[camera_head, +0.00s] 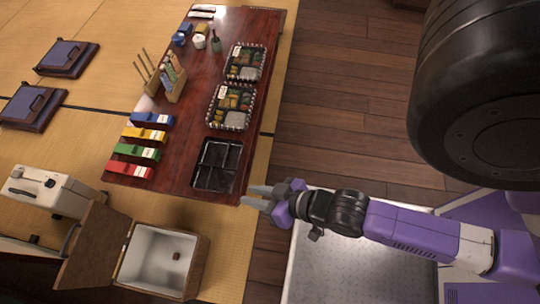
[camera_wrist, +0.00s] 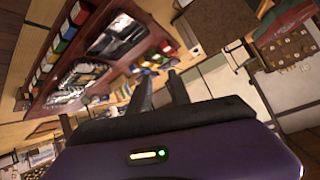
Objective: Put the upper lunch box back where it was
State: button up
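Two filled lunch boxes with patterned rims lie on the dark red table (camera_head: 188,110): the upper lunch box (camera_head: 262,63) and a lower one (camera_head: 249,107). An empty black divided tray (camera_head: 217,165) lies below them, near the table's front end. My gripper (camera_head: 248,195) is just right of and below the black tray, beyond the table edge. Its fingers are apart with nothing between them. In the wrist view the open fingers (camera_wrist: 160,88) point towards the table side, where a black tray (camera_wrist: 118,32) and a filled box (camera_wrist: 78,82) show blurred.
Blue, yellow, green and red boxes (camera_head: 140,153) line the table's left side. A wooden holder (camera_head: 174,85), bottles and cups stand farther up. An open wooden-sided cooler (camera_head: 158,262) and a white appliance (camera_head: 50,190) stand lower left. The wooden floor (camera_head: 335,90) right of the table is clear.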

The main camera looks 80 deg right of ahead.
jog(key=s+a+r+n+t+y, duration=0.1)
jog(key=s+r+n+t, duration=0.1)
jog(key=r, duration=0.6)
jog(key=s+a+r+n+t+y, duration=0.1)
jog(key=s+a+r+n+t, duration=0.1)
jog(key=r, duration=0.5)
jog(key=shift+s+r+n, duration=0.25)
jog(key=shift+r+n, duration=0.15)
jog(key=shift+n, duration=0.3)
jog(key=shift+a, duration=0.1)
notch_tip(320, 180, up, 11)
jog(key=p, duration=1)
jog(key=shift+f+p, duration=0.15)
jog(key=shift+p, duration=0.2)
